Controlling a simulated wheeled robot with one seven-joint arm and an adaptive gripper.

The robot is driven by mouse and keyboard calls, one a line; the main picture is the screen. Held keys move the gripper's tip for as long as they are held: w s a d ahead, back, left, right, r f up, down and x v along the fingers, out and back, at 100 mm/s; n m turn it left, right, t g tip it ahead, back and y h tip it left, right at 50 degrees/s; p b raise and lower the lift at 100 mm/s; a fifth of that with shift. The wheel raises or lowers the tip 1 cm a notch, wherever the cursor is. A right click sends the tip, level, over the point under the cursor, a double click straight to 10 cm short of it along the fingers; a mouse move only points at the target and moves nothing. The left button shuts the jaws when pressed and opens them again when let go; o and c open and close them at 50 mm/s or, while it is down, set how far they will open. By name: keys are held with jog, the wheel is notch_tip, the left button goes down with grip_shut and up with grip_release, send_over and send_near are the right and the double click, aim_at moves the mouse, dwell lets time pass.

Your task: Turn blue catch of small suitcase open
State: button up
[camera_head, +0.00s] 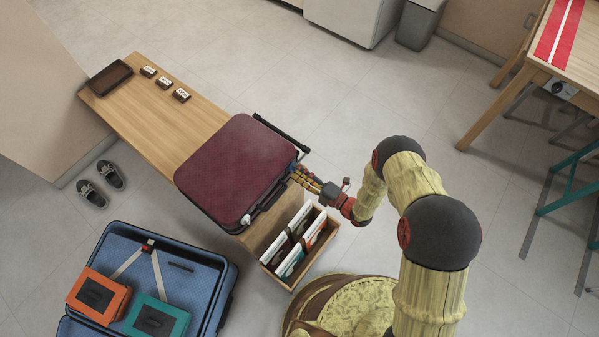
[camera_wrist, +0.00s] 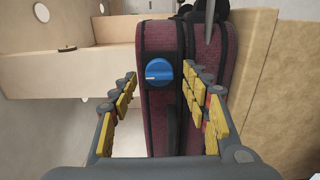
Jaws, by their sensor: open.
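The small suitcase (camera_head: 236,168) is dark red with black trim and lies closed on the wooden bench in the head view. In the wrist view, its narrow side (camera_wrist: 152,40) fills the middle. The blue catch (camera_wrist: 158,73) is a round knob with a white mark on its left part; it sits between my fingers, farther off than the fingertips or level with them, I cannot tell which. My gripper (camera_wrist: 163,85) is open, one finger at each side of the knob. In the head view my gripper (camera_head: 299,178) is at the suitcase's right side, where the catch is hidden.
A crate (camera_head: 326,240) of upright folders stands just below my gripper. The wooden bench (camera_head: 190,116) holds a dark tray (camera_head: 110,78) and several small labelled blocks (camera_head: 164,83). An open blue suitcase (camera_head: 225,275) lies at lower left. Shoes (camera_head: 92,194) are on the floor.

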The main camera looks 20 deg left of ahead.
jog(key=v, duration=1.2)
dwell(0.6)
